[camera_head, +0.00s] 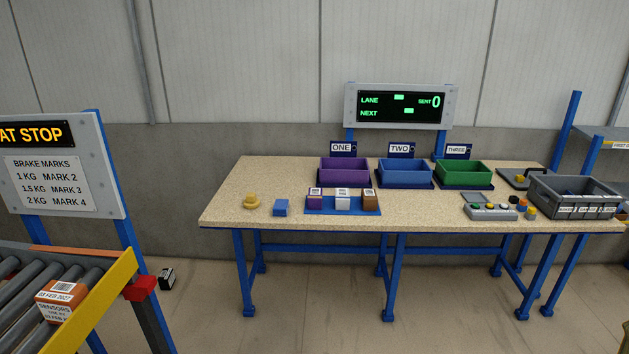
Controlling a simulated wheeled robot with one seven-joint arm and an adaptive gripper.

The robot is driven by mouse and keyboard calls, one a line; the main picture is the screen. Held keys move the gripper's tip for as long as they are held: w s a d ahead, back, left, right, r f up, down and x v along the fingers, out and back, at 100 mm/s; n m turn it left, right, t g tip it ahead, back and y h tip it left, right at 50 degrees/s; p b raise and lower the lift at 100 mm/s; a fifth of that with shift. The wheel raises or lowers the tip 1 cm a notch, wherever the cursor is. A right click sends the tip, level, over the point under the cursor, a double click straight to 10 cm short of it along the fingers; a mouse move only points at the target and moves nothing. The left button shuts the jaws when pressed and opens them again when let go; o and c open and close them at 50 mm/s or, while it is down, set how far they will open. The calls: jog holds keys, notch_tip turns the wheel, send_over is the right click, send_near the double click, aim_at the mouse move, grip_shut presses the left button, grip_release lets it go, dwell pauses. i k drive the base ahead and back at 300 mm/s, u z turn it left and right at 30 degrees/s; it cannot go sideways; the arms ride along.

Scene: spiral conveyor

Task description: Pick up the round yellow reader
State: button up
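A round yellow object (251,201), wide at the base with a smaller top, sits on the left part of the speckled table top (226,194). It looks like the round yellow reader. A small blue block (281,208) stands just to its right, a short gap away. My gripper is not in view.
A blue tray (334,211) holds three small labelled boxes. Purple (345,164), blue (404,166) and green (462,166) bins stand behind. A grey crate (572,211) and button panel (490,212) are right. A roller conveyor (28,270) is left; floor between is mostly clear.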

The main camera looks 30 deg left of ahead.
aim_at(250, 202)
jog(key=u, duration=0.75)
jog(key=i, duration=1.35)
jog(key=u, duration=0.95)
